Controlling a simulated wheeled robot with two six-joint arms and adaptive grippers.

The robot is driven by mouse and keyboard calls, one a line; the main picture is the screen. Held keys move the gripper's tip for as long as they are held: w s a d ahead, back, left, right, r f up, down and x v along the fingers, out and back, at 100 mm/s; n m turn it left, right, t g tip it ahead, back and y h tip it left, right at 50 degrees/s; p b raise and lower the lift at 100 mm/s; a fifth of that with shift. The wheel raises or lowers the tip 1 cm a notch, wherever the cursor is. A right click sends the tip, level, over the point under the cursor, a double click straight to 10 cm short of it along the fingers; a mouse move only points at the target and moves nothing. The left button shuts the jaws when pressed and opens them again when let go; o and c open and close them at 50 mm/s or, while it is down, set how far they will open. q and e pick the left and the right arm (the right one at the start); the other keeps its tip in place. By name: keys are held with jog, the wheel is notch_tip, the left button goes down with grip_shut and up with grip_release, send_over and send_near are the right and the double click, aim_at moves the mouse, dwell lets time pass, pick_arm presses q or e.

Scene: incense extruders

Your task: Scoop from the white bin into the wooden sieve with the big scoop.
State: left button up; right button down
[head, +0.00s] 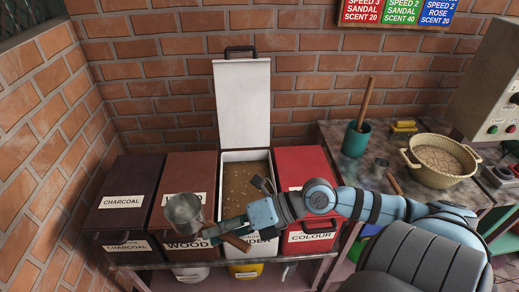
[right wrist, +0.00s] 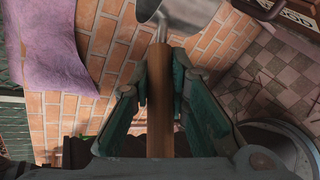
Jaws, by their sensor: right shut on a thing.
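The big scoop has a grey metal cup (head: 184,212) and a wooden handle (head: 236,242). My right gripper (head: 213,235) is shut on this handle; the right wrist view shows the handle (right wrist: 158,110) between the two fingers. The cup is held in front of the brown wood bin, left of the white bin (head: 238,156). I cannot tell whether the cup holds anything. The white bin's lid (head: 241,105) stands open, and brownish powder (head: 245,185) shows inside. The wooden sieve (head: 440,168), a pale round bowl with side handles, rests on the bench at right. My left gripper is not in view.
The closed charcoal bin (head: 120,190), brown wood bin (head: 190,170) and red colour bin (head: 303,165) flank the white bin. A green pot (head: 355,140) with a wooden stick and a grey machine (head: 495,85) stand on the bench (head: 330,140). A brick wall is behind.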

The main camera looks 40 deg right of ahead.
aim_at(201, 219)
jog(key=w+d+m+p, duration=0.1)
jog(key=w+d+m+t+h, duration=0.1)
jog(key=w+d, duration=0.1)
jog(key=shift+w+p, duration=0.3)
jog(key=shift+p, duration=0.05)
jog(key=w+d+f+m+h+p, duration=0.2)
jog(key=w+d+m+h+p, duration=0.1)
jog(key=w+d+m+h, duration=0.3)
jog(key=w+d+f+m+h+p, duration=0.3)
jog(key=w+d+m+h, duration=0.15)
jog(key=m, duration=0.45)
jog(key=w+d+f+y+b, duration=0.1)
jog(key=w+d+f+b, duration=0.4)
jog(key=f+b, duration=0.6)
jog(key=w+d+f+b, duration=0.2)
jog(key=d+f+b, duration=0.45)
jog(key=b, duration=0.95)
jog(key=s+a+r+n+t+h+p, duration=0.2)
jog(key=s+a+r+t+h+p, duration=0.2)
jog(key=s+a+r+p, duration=0.3)
jog(key=a+r+p, duration=0.4)
jog(key=r+p, duration=0.1)
jog(key=p, duration=0.4)
jog(key=shift+s+a+n, duration=0.15)
jog(key=shift+s+n, duration=0.1)
jog(key=shift+n, duration=0.15)
